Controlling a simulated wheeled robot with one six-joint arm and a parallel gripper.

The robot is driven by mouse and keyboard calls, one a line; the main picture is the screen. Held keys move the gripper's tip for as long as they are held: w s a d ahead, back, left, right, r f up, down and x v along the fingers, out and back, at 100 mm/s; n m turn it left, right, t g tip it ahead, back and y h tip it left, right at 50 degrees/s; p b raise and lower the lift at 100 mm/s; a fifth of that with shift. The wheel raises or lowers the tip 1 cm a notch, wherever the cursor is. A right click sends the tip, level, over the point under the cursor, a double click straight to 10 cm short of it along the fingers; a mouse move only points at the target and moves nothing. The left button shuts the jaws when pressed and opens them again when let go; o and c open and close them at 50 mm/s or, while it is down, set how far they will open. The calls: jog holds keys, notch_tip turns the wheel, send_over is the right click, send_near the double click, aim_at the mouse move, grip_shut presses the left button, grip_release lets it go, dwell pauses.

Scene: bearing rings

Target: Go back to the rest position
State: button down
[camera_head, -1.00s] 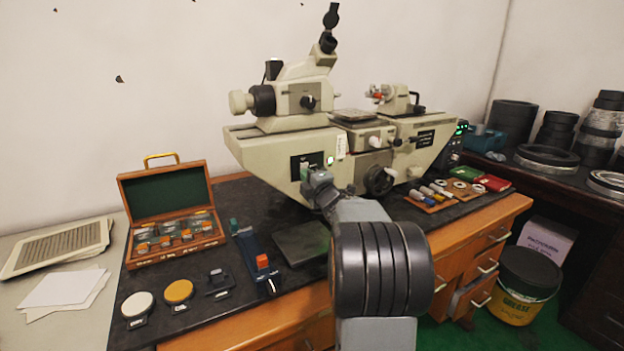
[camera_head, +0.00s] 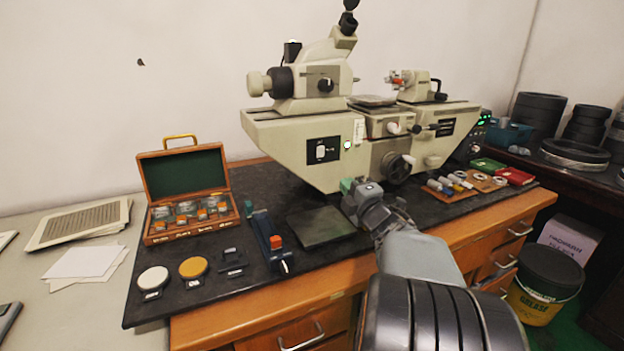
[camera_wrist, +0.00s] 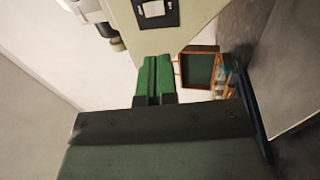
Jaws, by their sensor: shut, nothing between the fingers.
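My gripper (camera_head: 347,186) shows in the head view in front of the measuring machine, low over the dark bench mat. Its green fingers (camera_wrist: 154,75) are together with nothing between them in the wrist view. The cream measuring machine (camera_head: 310,140) stands behind it. I cannot tell the exact gap between the gripper and the machine's front.
An open wooden case (camera_head: 187,233) stands on the mat's left. White and yellow discs (camera_head: 193,268) and a blue stand (camera_head: 268,240) lie in front. A dark flat plate (camera_head: 320,227) lies left of my gripper. Small parts (camera_head: 455,182) lie at the right.

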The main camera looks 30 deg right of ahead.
jog(key=shift+s, duration=0.15)
